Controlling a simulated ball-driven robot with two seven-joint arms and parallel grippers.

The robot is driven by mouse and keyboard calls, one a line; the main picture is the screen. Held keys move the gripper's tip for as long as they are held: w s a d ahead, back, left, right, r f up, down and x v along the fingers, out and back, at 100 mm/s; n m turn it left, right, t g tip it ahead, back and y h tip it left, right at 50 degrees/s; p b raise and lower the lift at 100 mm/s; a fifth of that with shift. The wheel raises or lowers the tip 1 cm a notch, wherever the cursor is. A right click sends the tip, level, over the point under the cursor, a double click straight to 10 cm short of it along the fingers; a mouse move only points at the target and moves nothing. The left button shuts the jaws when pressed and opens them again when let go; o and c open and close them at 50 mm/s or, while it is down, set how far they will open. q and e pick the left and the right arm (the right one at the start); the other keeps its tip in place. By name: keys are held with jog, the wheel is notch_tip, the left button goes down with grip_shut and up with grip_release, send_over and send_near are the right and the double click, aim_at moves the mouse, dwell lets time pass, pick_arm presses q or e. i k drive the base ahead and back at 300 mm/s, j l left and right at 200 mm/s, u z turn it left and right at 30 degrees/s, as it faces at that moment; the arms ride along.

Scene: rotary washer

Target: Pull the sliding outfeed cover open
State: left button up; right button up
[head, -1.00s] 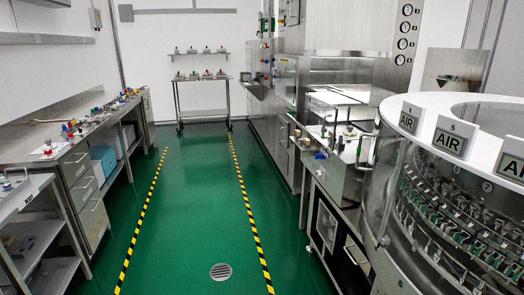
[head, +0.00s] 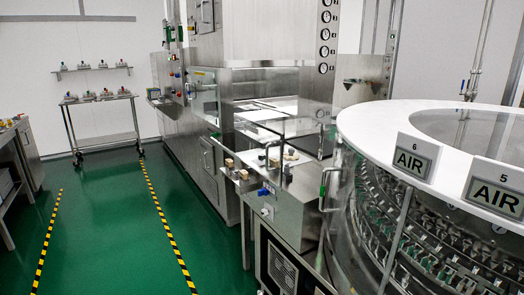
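The rotary washer (head: 430,190) stands at the right, with a white ring top, clear side guard and AIR signs 6 and 5. Rows of metal holders show inside it. A steel outfeed-side table (head: 290,205) adjoins its left side. A clear panel or cover (head: 288,128) stands over that table; I cannot tell for sure that it is the sliding outfeed cover, or how far open it is. Neither of my grippers is in view.
A large steel machine (head: 215,145) runs along the back of the aisle. The green floor (head: 100,220) between striped lines is clear. A wheeled rack (head: 100,120) stands at the far wall.

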aim_at(252, 129)
jog(key=i+z, duration=0.2)
jog(key=z, duration=0.25)
jog(key=i+j+z, duration=0.15)
jog(key=z, duration=0.3)
jog(key=i, duration=0.1)
